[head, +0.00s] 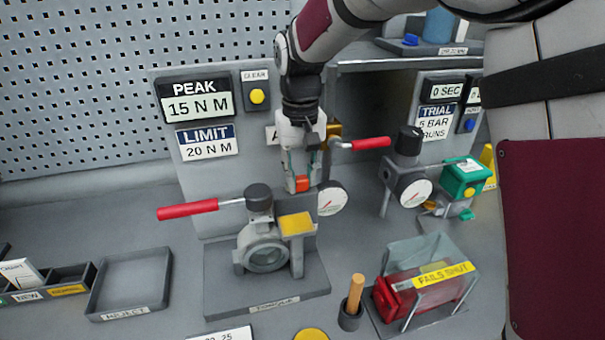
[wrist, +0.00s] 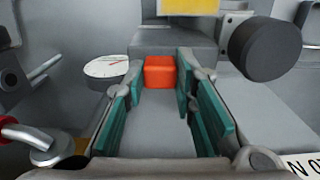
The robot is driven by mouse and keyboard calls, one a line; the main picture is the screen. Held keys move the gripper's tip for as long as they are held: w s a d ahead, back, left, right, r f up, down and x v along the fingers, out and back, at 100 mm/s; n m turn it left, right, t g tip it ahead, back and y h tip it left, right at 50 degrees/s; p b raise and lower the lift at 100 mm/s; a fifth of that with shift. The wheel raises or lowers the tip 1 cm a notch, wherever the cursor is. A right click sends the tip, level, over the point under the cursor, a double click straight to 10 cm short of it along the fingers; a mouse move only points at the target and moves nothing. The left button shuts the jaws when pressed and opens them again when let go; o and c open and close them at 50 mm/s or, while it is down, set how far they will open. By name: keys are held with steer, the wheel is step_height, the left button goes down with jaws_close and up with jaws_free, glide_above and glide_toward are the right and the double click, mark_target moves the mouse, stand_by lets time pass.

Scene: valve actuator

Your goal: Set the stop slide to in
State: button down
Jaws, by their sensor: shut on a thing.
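A small orange block (head: 302,184), which looks like the grip of the stop slide, sits behind the yellow-topped bracket (head: 296,224) of the torque stand. It also shows in the wrist view (wrist: 160,72), in front of a grey block. My gripper (head: 300,183) points down and is shut on the orange block. Its teal pads (wrist: 160,85) stand on either side of the block in the wrist view. The slide's track and any in or out marking are hidden, so its position cannot be told.
A valve with a red lever (head: 188,209) and black knob (head: 258,196) stands left of my gripper. A pressure gauge (head: 332,199) is close on the right, with another red lever (head: 371,143) above. An empty reject tray (head: 130,282) lies at left.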

steer(key=a, duration=0.2)
steer(key=shift+s+a, duration=0.3)
steer(key=shift+s, duration=0.05)
steer(key=c, duration=1.3)
jaws_free()
steer(key=shift+d, duration=0.1)
